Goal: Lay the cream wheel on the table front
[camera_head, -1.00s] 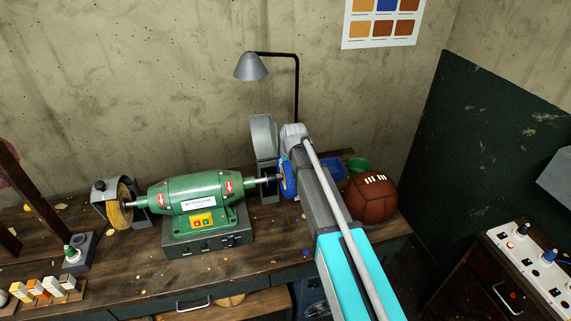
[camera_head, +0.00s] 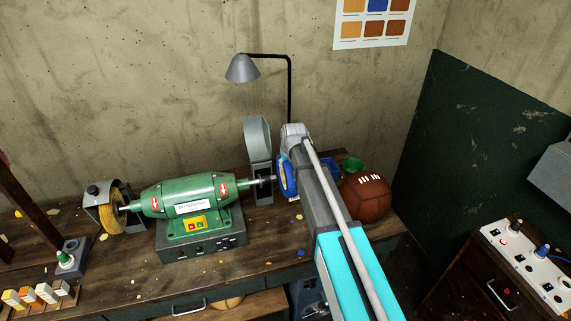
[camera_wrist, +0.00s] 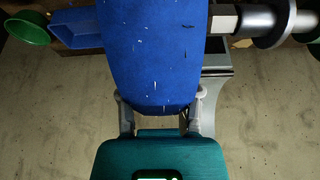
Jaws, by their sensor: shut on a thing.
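My gripper (camera_wrist: 160,110) is shut on a blue wheel (camera_wrist: 155,50), whose broad scuffed rim fills the space between the fingers in the wrist view. In the head view the blue wheel (camera_head: 287,178) stands upright at the right end of the green polishing machine's spindle (camera_head: 262,180). I cannot tell whether the spindle tip still touches it. No plainly cream wheel shows; a yellowish wheel (camera_head: 110,217) sits on the machine's left spindle. The wooden table front (camera_head: 220,277) is bare apart from small scraps. My arm hides part of the table at right.
The green machine (camera_head: 192,195) stands mid-table. A grey guard (camera_head: 257,140) and a lamp (camera_head: 242,69) rise behind the wheel. A brown ball (camera_head: 366,198), a green bowl (camera_head: 352,167) and a blue bin (camera_head: 333,167) are close at right. Small blocks (camera_head: 38,293) stand front left.

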